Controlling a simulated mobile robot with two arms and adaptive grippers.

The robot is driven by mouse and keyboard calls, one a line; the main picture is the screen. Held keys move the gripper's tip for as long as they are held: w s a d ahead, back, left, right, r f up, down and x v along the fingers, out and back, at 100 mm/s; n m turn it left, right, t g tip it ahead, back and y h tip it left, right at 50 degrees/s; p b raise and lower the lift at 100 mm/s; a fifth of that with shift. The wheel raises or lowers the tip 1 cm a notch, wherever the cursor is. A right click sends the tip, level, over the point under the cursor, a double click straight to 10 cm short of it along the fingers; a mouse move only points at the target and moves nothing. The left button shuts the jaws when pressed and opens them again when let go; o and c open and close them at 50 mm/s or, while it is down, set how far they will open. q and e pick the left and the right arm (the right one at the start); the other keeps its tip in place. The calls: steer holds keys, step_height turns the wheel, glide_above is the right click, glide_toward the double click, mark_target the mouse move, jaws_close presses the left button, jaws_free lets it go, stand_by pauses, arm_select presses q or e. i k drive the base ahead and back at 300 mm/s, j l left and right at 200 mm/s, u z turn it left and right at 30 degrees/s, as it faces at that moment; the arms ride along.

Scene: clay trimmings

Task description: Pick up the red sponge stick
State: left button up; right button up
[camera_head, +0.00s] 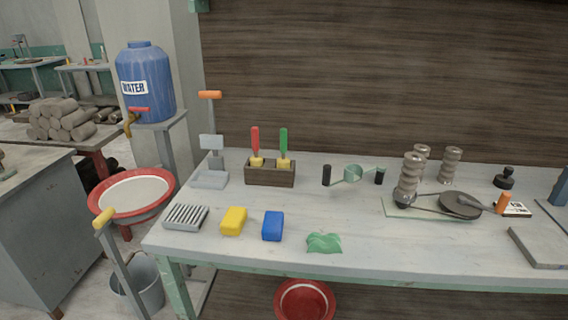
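The red sponge stick (255,139) stands upright in a dark wooden holder (270,178) on the worktable (350,263), left of the table's middle. It has a red handle on top and a yellow sponge head below, just above the holder's rim. Its lower end is hidden in the holder. A matching green sponge stick (284,141) stands to its right in the same holder, a small gap apart. Neither of my grippers shows in the head view.
Yellow (233,221) and blue (272,226) blocks, a ribbed grey tray (186,217) and a green lump (324,242) lie in front of the holder. A long-handled tool with an orange grip (209,95) rises to its left. Bare tabletop separates the holder from the blocks.

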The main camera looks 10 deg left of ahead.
mark_target(256, 161)
steer(key=u, duration=1.3)
steer(key=i+j+z, duration=0.35)
steer(key=i, duration=0.15)
steer(key=i+j+z, duration=0.3)
steer(key=i, duration=0.2)
